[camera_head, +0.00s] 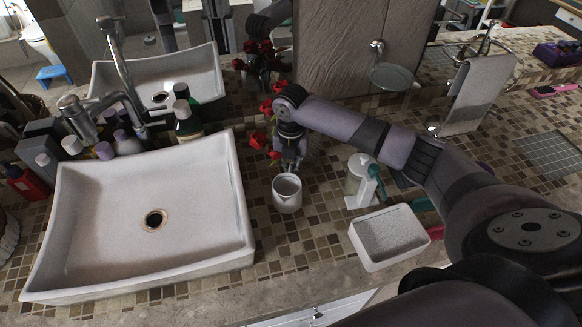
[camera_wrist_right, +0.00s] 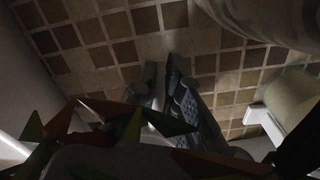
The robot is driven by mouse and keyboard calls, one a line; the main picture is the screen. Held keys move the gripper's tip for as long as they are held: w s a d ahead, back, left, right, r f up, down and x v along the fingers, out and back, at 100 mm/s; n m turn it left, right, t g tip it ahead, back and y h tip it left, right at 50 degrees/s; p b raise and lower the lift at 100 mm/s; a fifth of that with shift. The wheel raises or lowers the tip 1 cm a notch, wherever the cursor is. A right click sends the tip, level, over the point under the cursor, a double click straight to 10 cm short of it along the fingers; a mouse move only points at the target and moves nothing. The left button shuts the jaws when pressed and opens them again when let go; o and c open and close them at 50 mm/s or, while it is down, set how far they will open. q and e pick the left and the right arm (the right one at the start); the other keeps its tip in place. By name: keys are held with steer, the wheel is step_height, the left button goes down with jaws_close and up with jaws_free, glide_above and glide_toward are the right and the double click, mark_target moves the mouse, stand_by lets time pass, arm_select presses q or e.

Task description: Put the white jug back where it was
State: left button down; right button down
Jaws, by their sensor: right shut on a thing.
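The white jug (camera_head: 287,194) is upright over the mosaic counter, just right of the white basin, in the head view. My right gripper (camera_head: 291,164) is at its far side, pointing down, with its fingers shut on the jug; the exact grip is hard to see. In the right wrist view the fingers (camera_wrist_right: 164,75) are nearly together. I cannot tell whether the jug's base touches the counter. My left gripper is not in view.
The white basin (camera_head: 100,200) is left of the jug. Red flowers (camera_head: 258,139) crowd my right gripper. Bottles (camera_head: 187,122) are behind the basin. Tiles in front of the jug are clear.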

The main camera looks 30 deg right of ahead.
steer(key=c, duration=2.2)
jaws_free()
steer(key=shift+f, duration=0.15)
steer(key=o, duration=0.4)
steer(key=shift+o, duration=0.2)
step_height(320, 180, up, 12)
steer(key=b, duration=0.3)
steer(key=shift+w+r, duration=0.15)
steer(key=shift+r, duration=0.05)
